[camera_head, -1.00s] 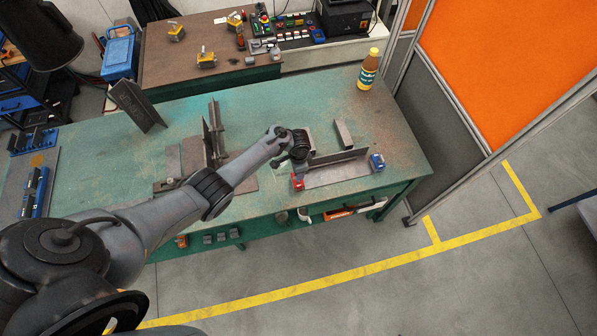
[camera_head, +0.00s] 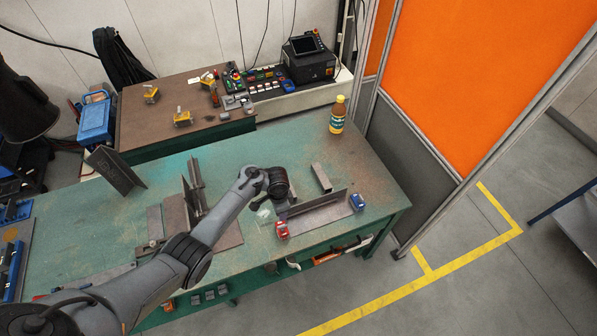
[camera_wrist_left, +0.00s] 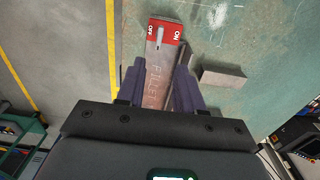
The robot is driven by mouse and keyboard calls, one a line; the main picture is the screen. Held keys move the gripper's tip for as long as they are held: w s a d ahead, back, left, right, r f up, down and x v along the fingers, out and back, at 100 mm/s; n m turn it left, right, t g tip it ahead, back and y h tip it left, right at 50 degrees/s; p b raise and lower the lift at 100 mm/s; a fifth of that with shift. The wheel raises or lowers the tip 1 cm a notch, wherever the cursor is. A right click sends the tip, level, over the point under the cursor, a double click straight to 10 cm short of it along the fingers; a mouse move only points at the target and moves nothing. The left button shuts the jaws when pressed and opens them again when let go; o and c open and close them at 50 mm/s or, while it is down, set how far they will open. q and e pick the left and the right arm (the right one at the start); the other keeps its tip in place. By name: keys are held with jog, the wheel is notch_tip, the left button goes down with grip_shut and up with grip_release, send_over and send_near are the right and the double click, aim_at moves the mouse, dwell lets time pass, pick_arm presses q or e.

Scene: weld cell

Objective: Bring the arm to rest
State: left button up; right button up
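My left arm reaches in from the lower left, and its wrist is above the front right part of the green bench (camera_head: 110,215). The left gripper (camera_wrist_left: 158,68) shows two dark fingers spread apart in the left wrist view. Between and beyond them is a steel workpiece (camera_wrist_left: 157,88) marked "FILLET", with a red ON/OFF magnet (camera_wrist_left: 165,31) at one end. The fingers look open; I see no clear grip on it. In the head view this workpiece (camera_head: 318,213) has the red magnet (camera_head: 282,229) and a blue magnet (camera_head: 357,202) at its ends. My right gripper is not in view.
A loose steel bar (camera_head: 321,177) lies behind the workpiece. An upright steel assembly (camera_head: 193,192) and an angled plate (camera_head: 115,170) stand to the left. A yellow-capped bottle (camera_head: 338,115) stands at the back right, before the orange screen (camera_head: 470,80).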

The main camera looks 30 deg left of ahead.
pick_arm(q)
jog(key=shift+s, duration=0.1)
jog(key=s+d+f+g+p, duration=0.15)
jog(key=s+f, duration=0.25)
jog(key=s, duration=0.4)
jog(key=s+d+f+b, duration=0.1)
jog(key=s+d+f, duration=0.15)
jog(key=s, duration=0.45)
jog(key=s+d+f+g+p, duration=0.1)
jog(key=s+f, duration=0.3)
jog(key=s, duration=0.4)
jog(key=s+d+r+n+t, duration=0.1)
jog(key=s+d+r+t, duration=0.1)
jog(key=s+d+r, duration=0.4)
jog(key=w+r+n+t, duration=0.2)
jog(key=r, duration=1)
jog(key=w+r+n+t+p, duration=0.1)
jog(key=r+n+t, duration=0.1)
jog(key=r, duration=1)
jog(key=shift+w+d, duration=0.25)
jog(key=shift+w, duration=0.1)
